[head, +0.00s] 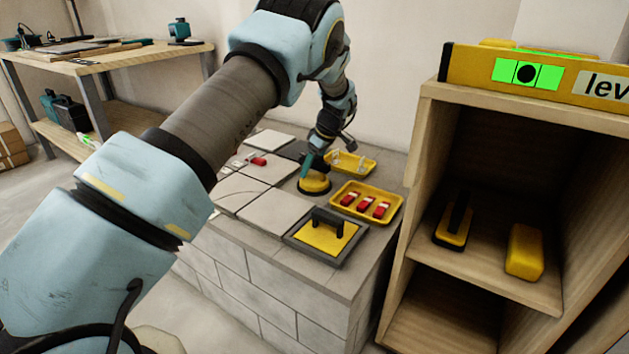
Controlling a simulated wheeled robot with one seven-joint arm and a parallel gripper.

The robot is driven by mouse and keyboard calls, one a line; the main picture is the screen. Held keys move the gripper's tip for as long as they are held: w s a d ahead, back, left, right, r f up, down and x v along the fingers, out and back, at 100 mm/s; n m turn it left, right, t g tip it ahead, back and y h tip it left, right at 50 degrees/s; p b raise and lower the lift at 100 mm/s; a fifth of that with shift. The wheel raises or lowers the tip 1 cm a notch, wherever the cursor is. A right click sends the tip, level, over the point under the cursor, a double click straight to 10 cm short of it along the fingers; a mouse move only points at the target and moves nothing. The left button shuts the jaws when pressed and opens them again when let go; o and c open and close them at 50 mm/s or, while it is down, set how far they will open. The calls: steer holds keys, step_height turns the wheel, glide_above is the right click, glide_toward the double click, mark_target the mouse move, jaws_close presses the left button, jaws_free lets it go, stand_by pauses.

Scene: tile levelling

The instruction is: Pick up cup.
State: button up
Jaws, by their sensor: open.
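The cup appears to be the round yellow suction cup (314,185) with a black rim. It sits on the tiled top of the block counter (285,261). My gripper (314,167) is right above it, pointing down, with a teal finger on the left side reaching close to its top. The jaws are open. The cup's upper part is partly hidden by the gripper, and I cannot tell whether the fingers touch it.
A yellow tray with red pieces (361,217) lies right of the cup. A smaller yellow tray (368,165) is behind. Pale tiles (274,213) are left. A wooden shelf (408,250) stands close on the right.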

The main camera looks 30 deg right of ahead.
steer(key=shift+c, duration=0.4)
jaws_close()
steer(key=shift+r, duration=0.15)
